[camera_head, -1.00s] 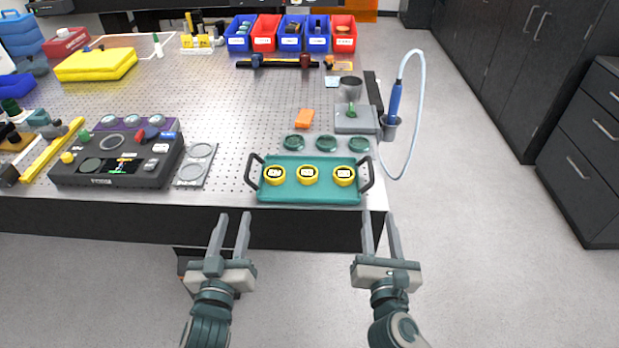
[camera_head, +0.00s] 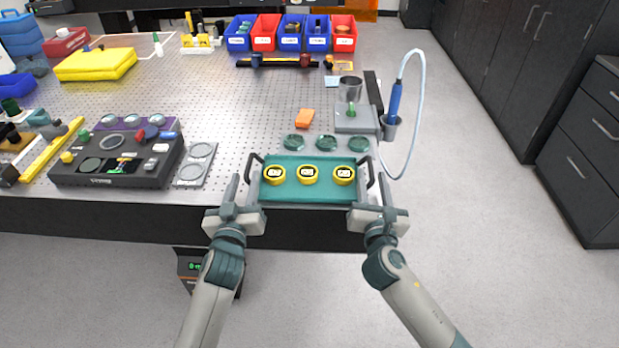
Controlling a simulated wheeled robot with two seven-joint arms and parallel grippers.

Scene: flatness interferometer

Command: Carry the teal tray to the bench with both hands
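The teal tray (camera_head: 275,192) lies flat at the front edge of the perforated metal bench (camera_head: 225,120). It has a dark handle at each end and carries three yellow-rimmed round pieces (camera_head: 308,174) in a row. My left gripper (camera_head: 243,180) is open at the tray's left handle (camera_head: 250,167), its fingers pointing away from me. My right gripper (camera_head: 373,182) is open at the right handle (camera_head: 370,168). The fingers overlap the handles in the view; I cannot tell whether they touch them.
Green glass discs (camera_head: 326,143) lie just behind the tray, with an orange block (camera_head: 304,118) beyond. A dark instrument console (camera_head: 120,172) stands to the left. A blue probe on a pale looped cable (camera_head: 395,100) stands at the right edge. Open floor lies to the right.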

